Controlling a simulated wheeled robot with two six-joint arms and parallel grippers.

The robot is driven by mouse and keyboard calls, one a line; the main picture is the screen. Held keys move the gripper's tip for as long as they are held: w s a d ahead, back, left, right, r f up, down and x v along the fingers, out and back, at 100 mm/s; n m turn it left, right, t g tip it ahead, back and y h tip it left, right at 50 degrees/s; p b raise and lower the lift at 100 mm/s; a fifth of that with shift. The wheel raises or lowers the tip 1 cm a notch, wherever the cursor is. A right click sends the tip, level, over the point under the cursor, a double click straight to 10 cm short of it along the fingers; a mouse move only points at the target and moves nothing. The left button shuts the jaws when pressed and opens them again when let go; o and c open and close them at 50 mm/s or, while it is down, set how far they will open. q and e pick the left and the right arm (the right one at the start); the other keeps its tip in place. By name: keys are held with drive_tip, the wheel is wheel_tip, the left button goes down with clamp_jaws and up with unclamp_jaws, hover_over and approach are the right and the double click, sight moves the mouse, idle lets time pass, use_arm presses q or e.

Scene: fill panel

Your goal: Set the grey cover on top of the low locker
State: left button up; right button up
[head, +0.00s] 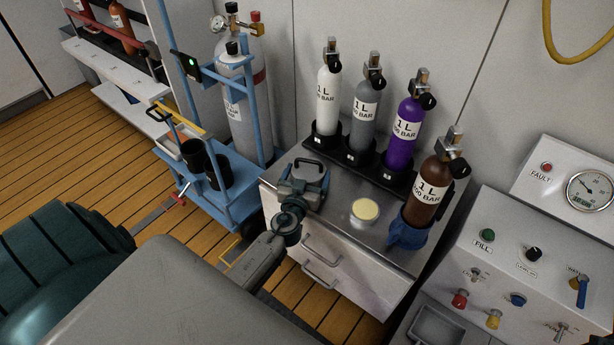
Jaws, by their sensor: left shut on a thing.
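The low locker (342,263) is a light grey metal cabinet with handled drawers and a flat top. My left gripper (309,170) is at the left part of this top and shut on a grey thing, which I take for the grey cover. My gripper and wrist hide most of it. I cannot tell whether it touches the top. My right gripper is not in view.
A round cream-topped tin (365,210) stands on the locker. A blue trolley (238,204) stands left, a fill panel (520,262) right.

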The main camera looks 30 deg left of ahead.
use_arm(q)
drive_tip(key=o, duration=0.8)
